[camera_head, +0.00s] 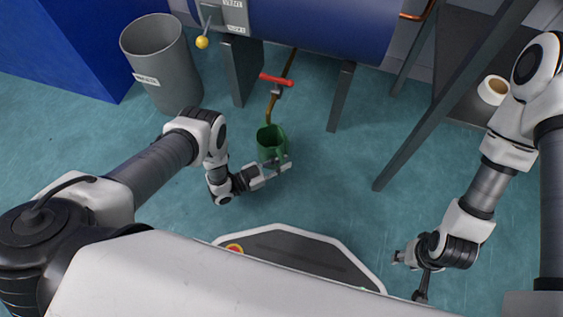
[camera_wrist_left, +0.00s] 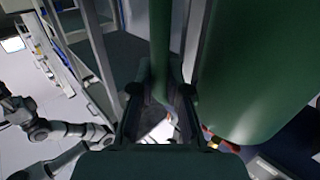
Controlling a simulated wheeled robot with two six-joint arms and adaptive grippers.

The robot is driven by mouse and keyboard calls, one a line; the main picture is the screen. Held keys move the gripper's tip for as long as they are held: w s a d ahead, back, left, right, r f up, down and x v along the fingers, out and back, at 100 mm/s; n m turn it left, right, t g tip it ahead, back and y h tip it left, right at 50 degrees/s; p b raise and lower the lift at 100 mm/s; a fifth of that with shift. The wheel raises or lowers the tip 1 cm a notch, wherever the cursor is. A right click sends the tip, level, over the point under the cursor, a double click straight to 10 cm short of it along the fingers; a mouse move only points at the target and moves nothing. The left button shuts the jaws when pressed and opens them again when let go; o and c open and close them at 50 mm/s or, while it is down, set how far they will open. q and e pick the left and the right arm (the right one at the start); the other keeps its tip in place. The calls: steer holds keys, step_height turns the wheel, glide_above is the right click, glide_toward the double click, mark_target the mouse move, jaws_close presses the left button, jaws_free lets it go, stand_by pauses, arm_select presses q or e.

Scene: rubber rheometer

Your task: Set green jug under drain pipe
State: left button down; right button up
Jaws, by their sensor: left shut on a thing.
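The green jug (camera_head: 268,148) is upright at the floor below the blue tank. My left gripper (camera_head: 284,167) is at its near side, shut on the handle. In the left wrist view, the jug's handle (camera_wrist_left: 161,45) lies between the fingers (camera_wrist_left: 160,100) and the jug's body (camera_wrist_left: 255,65) fills the right side. The brown drain pipe (camera_head: 271,104), with a red valve handle (camera_head: 276,80), comes down from the tank. Its lower end appears over the jug's mouth. Whether the jug touches the floor is unclear. My right gripper (camera_head: 410,273) is open and empty at the lower right.
The blue tank (camera_head: 320,25) stands on dark legs (camera_head: 341,97) either side of the pipe. A grey bin (camera_head: 165,65) stands at the left. A slanted dark post (camera_head: 430,120) and a tape-like roll (camera_head: 493,90) are at the right. The floor between is clear.

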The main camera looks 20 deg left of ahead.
arm_select(q)
steer(key=c, duration=1.2)
jaws_free()
steer(key=shift+o, duration=0.2)
steer(key=shift+s+a+r, duration=0.1)
steer(key=shift+s+a, duration=0.05)
steer(key=p+v, duration=0.3)
steer(key=v, duration=0.8)
steer(key=w+n+g+y, duration=0.2)
steer(key=w+n+y, duration=0.2)
steer(key=y, duration=0.2)
steer(key=s+a+r+n+g+y, duration=0.2)
steer(key=s+r+n+g+y, duration=0.1)
steer(key=s+r+g, duration=0.2)
steer(key=s+a+r+n+g+y, duration=0.2)
steer(key=s+r+n+g+y, duration=0.1)
steer(key=s+r, duration=0.6)
steer(key=s+g+y, duration=0.1)
steer(key=s+g, duration=0.1)
steer(key=s, duration=0.2)
steer(key=shift+s+a+r, duration=0.15)
steer(key=shift+r, duration=0.1)
